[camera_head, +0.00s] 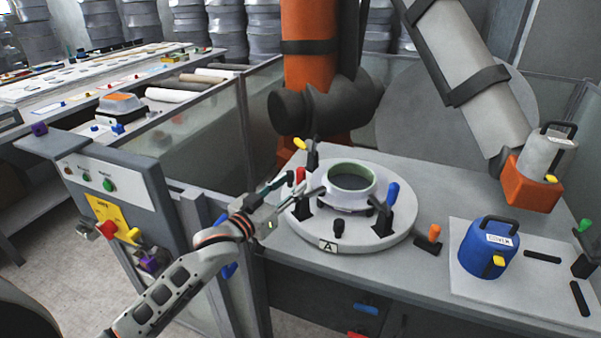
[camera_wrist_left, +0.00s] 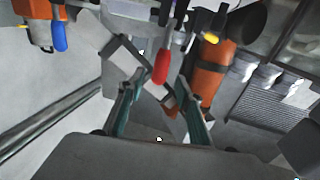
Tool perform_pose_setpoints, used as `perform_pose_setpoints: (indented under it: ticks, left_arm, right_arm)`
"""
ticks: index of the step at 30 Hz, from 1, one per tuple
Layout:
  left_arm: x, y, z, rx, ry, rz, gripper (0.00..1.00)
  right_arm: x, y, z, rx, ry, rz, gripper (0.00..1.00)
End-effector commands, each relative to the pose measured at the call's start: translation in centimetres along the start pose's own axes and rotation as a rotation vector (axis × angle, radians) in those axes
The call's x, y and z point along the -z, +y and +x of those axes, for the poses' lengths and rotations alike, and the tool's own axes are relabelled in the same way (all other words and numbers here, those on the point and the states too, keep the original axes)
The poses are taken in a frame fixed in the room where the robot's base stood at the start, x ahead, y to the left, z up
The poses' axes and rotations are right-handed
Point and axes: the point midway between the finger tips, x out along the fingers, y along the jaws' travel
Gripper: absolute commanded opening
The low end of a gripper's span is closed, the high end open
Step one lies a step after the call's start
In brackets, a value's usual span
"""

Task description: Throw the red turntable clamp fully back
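The red turntable clamp (camera_head: 300,175) shows as an upright red handle at the left side of the round white turntable (camera_head: 330,236). My left gripper (camera_head: 298,190) reaches in from the left with its fingers close to this handle. In the left wrist view the red handle (camera_wrist_left: 161,68) shows between the two spread teal fingers (camera_wrist_left: 156,92) of the gripper, with a gap on each side. The gripper is open and holds nothing; I cannot tell whether a finger touches the handle. My right gripper is in neither view.
A green-rimmed ring mould (camera_head: 351,180) sits on the turntable. Blue (camera_head: 392,194) and yellow (camera_head: 301,144) clamp handles stand around it. An orange-handled part (camera_head: 433,234) and a blue canister (camera_head: 486,249) stand to the right. A control box (camera_head: 115,190) stands left of the table.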

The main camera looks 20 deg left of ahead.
Motion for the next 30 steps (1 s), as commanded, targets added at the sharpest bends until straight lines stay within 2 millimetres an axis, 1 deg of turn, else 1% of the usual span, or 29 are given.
perform_pose_setpoints:
  ticks: [1, 3, 9, 14, 21, 22, 23, 24, 26, 30]
  left_arm:
    - [0.1, 0.0, 0.9, 0.000, 0.002, 0.000, 0.35]
    - [0.1, 0.0, 2.0, 0.000, 0.002, -0.001, 0.35]
    - [0.0, 0.0, 4.5, 0.000, 0.000, 0.001, 0.35]
    - [0.0, 0.0, 5.3, 0.000, 0.000, 0.001, 0.35]
    - [0.0, 0.0, 5.4, 0.000, 0.000, 0.001, 0.35]
    - [0.0, 0.0, 5.4, 0.000, 0.000, 0.001, 0.32]
    - [0.0, 0.0, 5.4, 0.000, 0.000, 0.001, 0.25]
    - [0.0, 0.0, 5.4, 0.000, 0.000, 0.001, 0.14]
    - [0.0, 0.0, 5.4, 0.000, 0.000, 0.001, 0.00]
    - [0.0, 0.0, 5.4, 0.000, 0.000, 0.001, 0.00]
  right_arm:
    - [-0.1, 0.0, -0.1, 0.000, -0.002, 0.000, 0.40]
    - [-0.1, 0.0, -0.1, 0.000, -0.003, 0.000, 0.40]
    - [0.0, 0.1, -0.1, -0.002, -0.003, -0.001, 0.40]
    - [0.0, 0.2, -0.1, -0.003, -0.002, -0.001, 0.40]
    - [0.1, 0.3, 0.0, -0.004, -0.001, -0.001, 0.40]
    - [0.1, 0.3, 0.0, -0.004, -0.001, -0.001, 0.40]
    - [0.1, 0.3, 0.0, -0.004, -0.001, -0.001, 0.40]
    - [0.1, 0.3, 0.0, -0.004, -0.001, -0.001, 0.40]
    - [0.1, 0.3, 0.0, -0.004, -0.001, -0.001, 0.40]
    - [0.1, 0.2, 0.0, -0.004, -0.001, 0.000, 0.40]
